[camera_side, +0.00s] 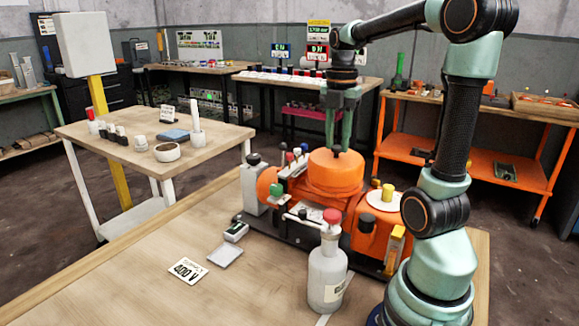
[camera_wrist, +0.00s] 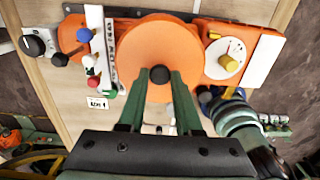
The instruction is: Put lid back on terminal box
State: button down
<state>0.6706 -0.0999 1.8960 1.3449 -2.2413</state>
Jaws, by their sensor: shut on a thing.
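An orange round lid (camera_side: 322,167) with a black knob is over the orange and black machine in the middle of the bench in the side view. In the wrist view the lid (camera_wrist: 150,45) is a wide orange disc, with the knob (camera_wrist: 159,85) near its lower middle. My gripper (camera_side: 339,150) points down, its green fingers shut on the knob. In the wrist view my gripper (camera_wrist: 160,73) has a fingertip on each side of the knob. The terminal box is mostly hidden under the lid. I cannot tell whether the lid touches it.
A grey bottle with a red cap (camera_side: 327,272) stands in front of the machine. A yellow knob on a white dial (camera_side: 386,195) is right of the lid. Several coloured knobs are left of it. A 400 V card (camera_side: 187,271) and grey plate (camera_side: 225,254) lie front left, where the bench is mostly clear.

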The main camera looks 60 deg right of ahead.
jog(key=shift+f, duration=0.1)
dwell(0.7)
jog(key=shift+c, duration=0.2)
grip_release()
jog(key=shift+r, duration=3.55)
grip_shut()
jog(key=shift+f, duration=1.35)
